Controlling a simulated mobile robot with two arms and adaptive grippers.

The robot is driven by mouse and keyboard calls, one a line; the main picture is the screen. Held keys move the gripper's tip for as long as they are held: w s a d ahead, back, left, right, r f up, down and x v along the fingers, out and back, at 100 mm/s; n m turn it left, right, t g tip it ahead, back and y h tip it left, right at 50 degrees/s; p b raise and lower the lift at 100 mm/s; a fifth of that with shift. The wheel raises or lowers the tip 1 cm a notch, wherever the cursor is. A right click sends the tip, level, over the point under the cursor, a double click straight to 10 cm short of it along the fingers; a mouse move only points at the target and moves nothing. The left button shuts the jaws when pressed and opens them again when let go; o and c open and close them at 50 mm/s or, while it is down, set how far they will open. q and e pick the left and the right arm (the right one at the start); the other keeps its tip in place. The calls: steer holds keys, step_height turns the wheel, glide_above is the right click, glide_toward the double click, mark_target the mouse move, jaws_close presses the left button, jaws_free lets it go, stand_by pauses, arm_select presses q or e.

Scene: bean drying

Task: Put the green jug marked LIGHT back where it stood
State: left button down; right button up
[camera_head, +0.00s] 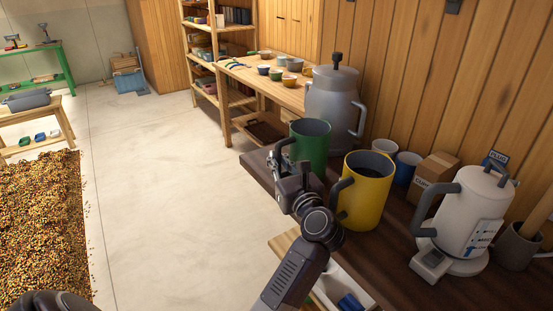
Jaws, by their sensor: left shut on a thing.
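The green jug (313,144) is upright at the far left end of the dark wooden counter (385,262). No LIGHT mark shows on the side I see. My left gripper (281,161) is at the jug's left side, where its handle is, and is shut on it. The gripper and wrist hide the jug's lower part, so I cannot tell whether its base touches the counter. My right gripper is not in view.
A yellow jug (369,203) with dark contents stands close to the right of my wrist. A big grey metal pot (336,100) stands right behind the green jug. White and blue cups (407,167), a cardboard box (436,170) and a white kettle (468,215) stand further right.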

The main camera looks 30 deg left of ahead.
arm_select(q)
steer(key=c, duration=1.9)
jaws_free()
